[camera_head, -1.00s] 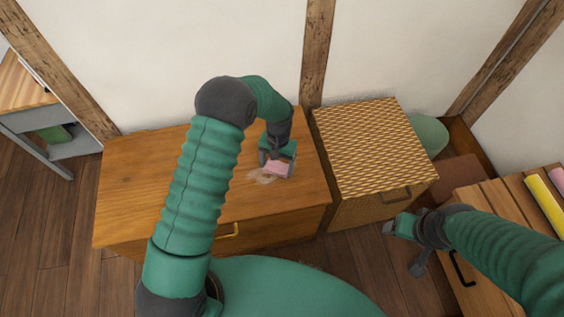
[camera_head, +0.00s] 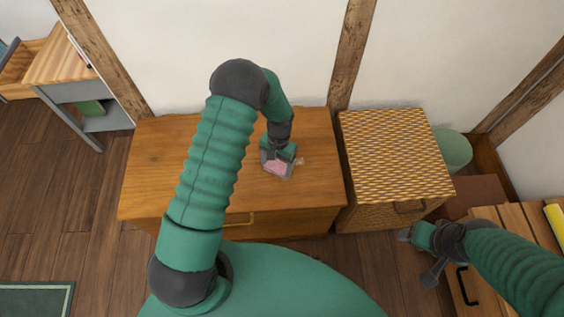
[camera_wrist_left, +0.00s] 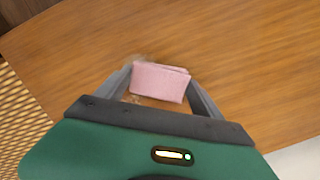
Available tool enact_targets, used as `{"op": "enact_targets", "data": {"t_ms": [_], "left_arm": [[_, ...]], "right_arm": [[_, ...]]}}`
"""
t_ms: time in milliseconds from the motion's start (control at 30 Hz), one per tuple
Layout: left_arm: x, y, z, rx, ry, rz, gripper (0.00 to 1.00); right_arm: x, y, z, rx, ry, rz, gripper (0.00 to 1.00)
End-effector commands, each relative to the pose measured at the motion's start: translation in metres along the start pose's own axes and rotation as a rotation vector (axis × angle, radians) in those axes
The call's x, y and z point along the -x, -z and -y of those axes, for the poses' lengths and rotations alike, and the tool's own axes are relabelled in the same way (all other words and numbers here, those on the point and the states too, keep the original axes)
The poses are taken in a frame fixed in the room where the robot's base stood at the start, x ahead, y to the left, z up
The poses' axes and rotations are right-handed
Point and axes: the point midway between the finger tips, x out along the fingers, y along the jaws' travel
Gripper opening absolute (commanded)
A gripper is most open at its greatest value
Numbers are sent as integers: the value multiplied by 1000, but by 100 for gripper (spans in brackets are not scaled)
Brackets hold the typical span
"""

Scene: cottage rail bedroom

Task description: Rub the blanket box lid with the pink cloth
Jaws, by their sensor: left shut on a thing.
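The blanket box is a wooden chest with a brass handle, and its flat lid (camera_head: 160,160) fills the middle of the head view. My left gripper (camera_head: 277,163) is over the lid's right half, shut on the folded pink cloth (camera_head: 278,169). The cloth also shows between the fingers in the left wrist view (camera_wrist_left: 160,82), low against the lid. A pale smudge (camera_head: 299,162) shows on the lid just right of the cloth. Part of it may be hidden under the cloth. My right gripper (camera_head: 418,256) is empty, its fingers apart, away from the box.
A woven-topped chest (camera_head: 395,150) stands close to the right of the box. A wooden unit (camera_head: 500,225) with a yellow item (camera_head: 555,222) is at lower right. A grey-framed desk (camera_head: 80,90) stands at left. The lid's left part is bare.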

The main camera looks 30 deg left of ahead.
Motion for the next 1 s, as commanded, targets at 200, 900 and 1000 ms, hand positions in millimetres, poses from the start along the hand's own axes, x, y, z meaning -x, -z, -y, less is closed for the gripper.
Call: {"op": "enact_targets", "data": {"t_ms": [200, 900, 1000], "left_arm": [[-1, -16, 21, 5, 3, 9, 38], [2, 4, 19, 0, 1, 0, 38], [2, 9, 10, 0, 1, 0, 38]], "right_arm": [[11, 3, 0, 0, 0, 0, 70], [12, 3, 0, 0, 0, 0, 70], [11, 3, 0, 0, 0, 0, 70]]}}
